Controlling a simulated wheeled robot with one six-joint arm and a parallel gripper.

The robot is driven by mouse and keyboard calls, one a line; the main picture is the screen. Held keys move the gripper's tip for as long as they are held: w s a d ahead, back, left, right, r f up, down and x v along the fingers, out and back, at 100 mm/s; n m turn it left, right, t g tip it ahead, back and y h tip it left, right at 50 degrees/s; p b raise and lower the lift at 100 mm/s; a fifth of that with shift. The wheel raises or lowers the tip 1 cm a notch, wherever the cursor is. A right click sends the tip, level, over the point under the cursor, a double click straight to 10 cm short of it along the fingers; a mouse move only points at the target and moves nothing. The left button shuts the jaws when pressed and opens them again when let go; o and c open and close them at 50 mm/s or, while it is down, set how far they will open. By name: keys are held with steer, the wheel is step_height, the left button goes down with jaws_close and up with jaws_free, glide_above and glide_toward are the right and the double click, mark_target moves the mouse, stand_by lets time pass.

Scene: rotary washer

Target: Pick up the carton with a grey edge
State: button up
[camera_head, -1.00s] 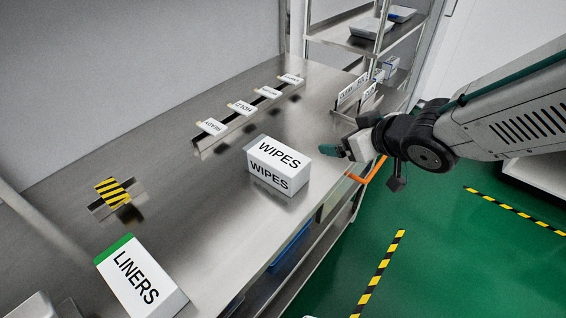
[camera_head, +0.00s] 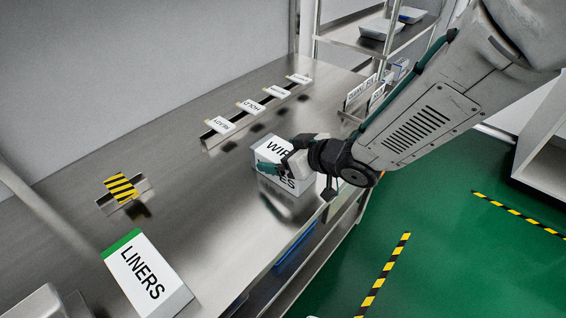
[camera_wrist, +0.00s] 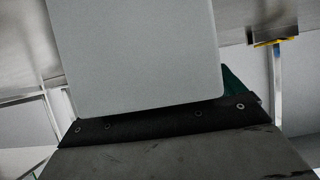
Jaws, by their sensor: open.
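The WIPES carton (camera_head: 268,150), white with black letters and a grey edge at its upper left, stands on the steel bench in the head view. My gripper (camera_head: 275,168) is at its near right side and covers part of the lettering. A teal fingertip shows in front of the carton's face; the other finger is hard to make out. The jaws are open, and I cannot tell whether they touch the carton. In the wrist view a blank pale surface (camera_wrist: 135,55) fills the middle, close up, with a bit of teal finger behind its right edge.
A LINERS carton (camera_head: 145,275) with a green edge stands at the front left. A rail with several labels, including READY (camera_head: 221,125), runs along the back. Shelving (camera_head: 375,45) stands at the far end.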

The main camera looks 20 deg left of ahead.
steer(key=c, duration=1.2)
steer(key=shift+c, duration=0.2)
steer(key=shift+r, duration=0.1)
